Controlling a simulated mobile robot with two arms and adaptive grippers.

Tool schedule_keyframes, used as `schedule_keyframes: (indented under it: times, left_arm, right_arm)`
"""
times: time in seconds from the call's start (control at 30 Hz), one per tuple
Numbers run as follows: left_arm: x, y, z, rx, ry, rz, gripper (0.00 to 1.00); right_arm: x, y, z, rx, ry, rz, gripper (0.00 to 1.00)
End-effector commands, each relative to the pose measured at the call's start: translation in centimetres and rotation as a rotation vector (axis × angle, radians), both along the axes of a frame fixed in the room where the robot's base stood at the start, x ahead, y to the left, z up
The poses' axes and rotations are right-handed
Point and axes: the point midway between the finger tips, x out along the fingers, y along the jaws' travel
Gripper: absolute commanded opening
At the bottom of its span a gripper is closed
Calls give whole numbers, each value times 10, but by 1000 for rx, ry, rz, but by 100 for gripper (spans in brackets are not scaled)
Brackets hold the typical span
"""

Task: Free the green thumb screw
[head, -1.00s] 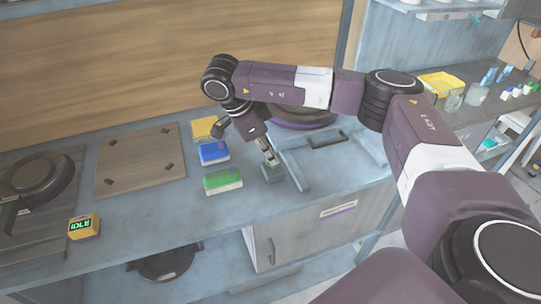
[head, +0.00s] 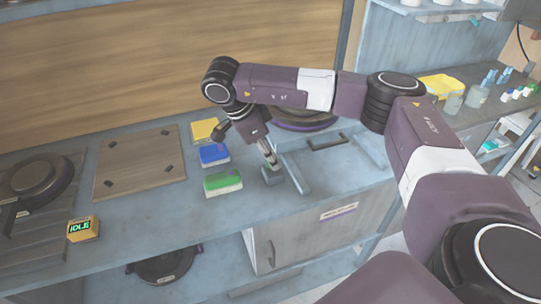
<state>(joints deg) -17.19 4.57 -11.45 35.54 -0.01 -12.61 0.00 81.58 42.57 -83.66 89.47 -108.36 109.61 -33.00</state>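My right gripper (head: 271,162) points down at a small grey block (head: 272,177) beside a grey bar on the bench. Its fingertips are small and close to the block; I cannot tell whether they touch it or how far apart they are. No green thumb screw can be made out clearly. A green box with a pale side (head: 222,183) lies on the bench just left of the gripper. My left gripper is not in view.
Blue (head: 214,154) and yellow (head: 204,130) boxes lie behind the green one. A square wooden plate (head: 140,165) is further left. A yellow display box (head: 83,228) reads IDLE. A round dark press part (head: 36,176) sits at far left. Small coloured caps stand on the right shelf.

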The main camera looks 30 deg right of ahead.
Motion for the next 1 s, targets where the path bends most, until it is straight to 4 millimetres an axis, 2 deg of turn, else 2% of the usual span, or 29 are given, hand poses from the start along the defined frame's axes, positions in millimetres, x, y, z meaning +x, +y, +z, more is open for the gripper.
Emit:
schedule_keyframes:
  times: [0.17, 0.27, 0.7, 1.0]
  left_arm:
    - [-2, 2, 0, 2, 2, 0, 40]
    - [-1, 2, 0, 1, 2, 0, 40]
    - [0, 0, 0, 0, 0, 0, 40]
    - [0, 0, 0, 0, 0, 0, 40]
  right_arm:
    - [0, 1, 0, 0, 1, 0, 25]
    - [1, 4, 7, 0, 1, 0, 25]
    - [8, 33, 83, -2, -3, 0, 25]
    - [10, 44, 108, -1, 0, -1, 25]
